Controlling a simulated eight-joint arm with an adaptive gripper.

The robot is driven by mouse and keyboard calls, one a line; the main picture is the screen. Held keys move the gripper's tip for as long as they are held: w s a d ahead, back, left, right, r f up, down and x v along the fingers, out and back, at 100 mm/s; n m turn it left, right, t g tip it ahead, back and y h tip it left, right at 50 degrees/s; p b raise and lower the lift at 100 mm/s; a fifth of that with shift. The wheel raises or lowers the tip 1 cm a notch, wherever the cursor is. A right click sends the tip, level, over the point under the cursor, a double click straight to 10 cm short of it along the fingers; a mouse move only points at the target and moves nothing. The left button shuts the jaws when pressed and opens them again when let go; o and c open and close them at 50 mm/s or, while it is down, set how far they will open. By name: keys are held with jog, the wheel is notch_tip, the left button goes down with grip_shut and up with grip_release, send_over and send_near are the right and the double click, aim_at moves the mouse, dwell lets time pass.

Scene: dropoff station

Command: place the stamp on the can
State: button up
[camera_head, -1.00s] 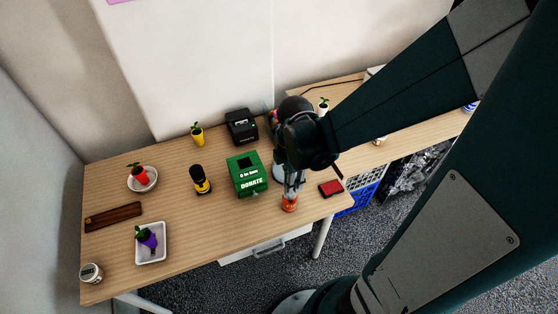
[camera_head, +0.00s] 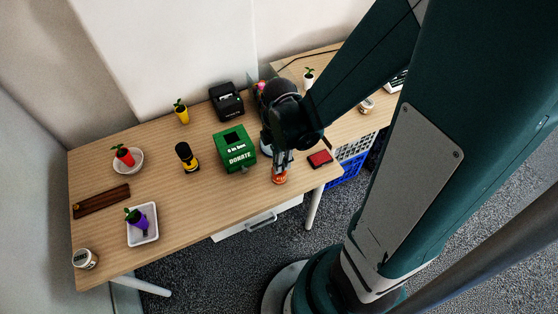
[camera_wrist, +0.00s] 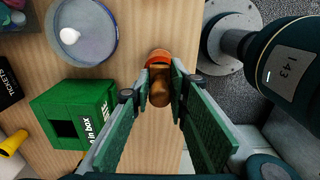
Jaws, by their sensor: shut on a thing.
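My gripper (camera_head: 281,160) points down over the front right part of the near table. In the wrist view my gripper (camera_wrist: 160,92) is shut on a brown wooden stamp (camera_wrist: 160,92), with one green finger on each side. The orange can (camera_head: 280,179) stands on the table right under the fingertips. In the wrist view the can (camera_wrist: 158,57) shows as an orange round shape just beyond the stamp, partly covered by it. I cannot tell whether the stamp touches the can. The stamp is hard to make out in the head view.
A green donate box (camera_head: 234,148) stands left of the gripper, and a red flat item (camera_head: 320,158) lies right of the can. A round dish (camera_wrist: 82,30) with a white knob-like thing is close by. The table's front edge is near the can.

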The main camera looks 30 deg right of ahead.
jog(key=shift+f, duration=0.15)
jog(key=o, duration=0.9)
jog(key=shift+r+p, duration=1.55)
jog(key=shift+r, duration=4.6)
jog(key=shift+s+a+r+m+t, duration=0.4)
jog(key=shift+r+m+t, duration=0.8)
jog(key=shift+r+m, duration=1.65)
jog(key=shift+s+a+r+m+t, duration=0.4)
jog(key=shift+r+m+t, duration=0.8)
jog(key=shift+r+m, duration=1.65)
jog(key=shift+s+a+r+m+t, duration=0.4)
jog(key=shift+r+m+t, duration=0.8)
jog(key=shift+r+m, duration=1.65)
